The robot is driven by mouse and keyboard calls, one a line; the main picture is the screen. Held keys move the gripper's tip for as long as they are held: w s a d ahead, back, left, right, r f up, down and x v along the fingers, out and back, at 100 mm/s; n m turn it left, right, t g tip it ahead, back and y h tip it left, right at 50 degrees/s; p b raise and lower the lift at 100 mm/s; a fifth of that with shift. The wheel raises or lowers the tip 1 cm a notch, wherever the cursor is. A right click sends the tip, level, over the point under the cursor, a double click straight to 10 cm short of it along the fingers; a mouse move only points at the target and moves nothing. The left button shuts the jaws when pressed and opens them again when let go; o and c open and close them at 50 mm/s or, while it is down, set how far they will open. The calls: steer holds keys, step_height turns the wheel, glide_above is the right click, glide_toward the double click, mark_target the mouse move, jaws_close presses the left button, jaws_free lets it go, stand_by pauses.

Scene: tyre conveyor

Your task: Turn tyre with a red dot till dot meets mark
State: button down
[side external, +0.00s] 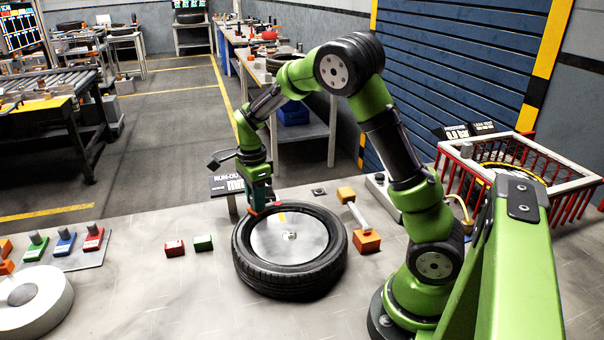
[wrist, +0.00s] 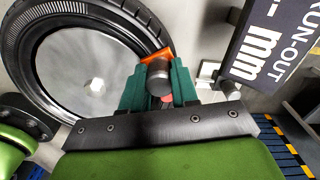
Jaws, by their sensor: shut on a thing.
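The black tyre (side external: 323,272) lies flat on the bench around a grey metal disc (side external: 300,245). In the wrist view the tyre (wrist: 125,18) fills the upper left. My gripper (side external: 262,205) points down at the tyre's far left edge. In the wrist view its teal fingers (wrist: 160,92) are shut on a grey peg (wrist: 158,75) with an orange block (wrist: 152,57) beside the tyre's rim. A small red patch (wrist: 168,98) shows between the fingers; I cannot tell whether it is the dot. A small yellow mark (side external: 282,217) shows near the disc's far edge.
A run-out display (side external: 228,186) stands behind my gripper. A red block (side external: 174,248) and a green block (side external: 203,243) lie left of the tyre. An orange-ended fixture (side external: 367,241) stands close on its right. A red wire basket (side external: 540,150) is at the right.

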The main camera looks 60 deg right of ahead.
steer(key=shift+r, duration=0.1)
steer(key=c, duration=0.9)
jaws_free()
steer(key=shift+o, duration=0.2)
step_height(320, 180, up, 17)
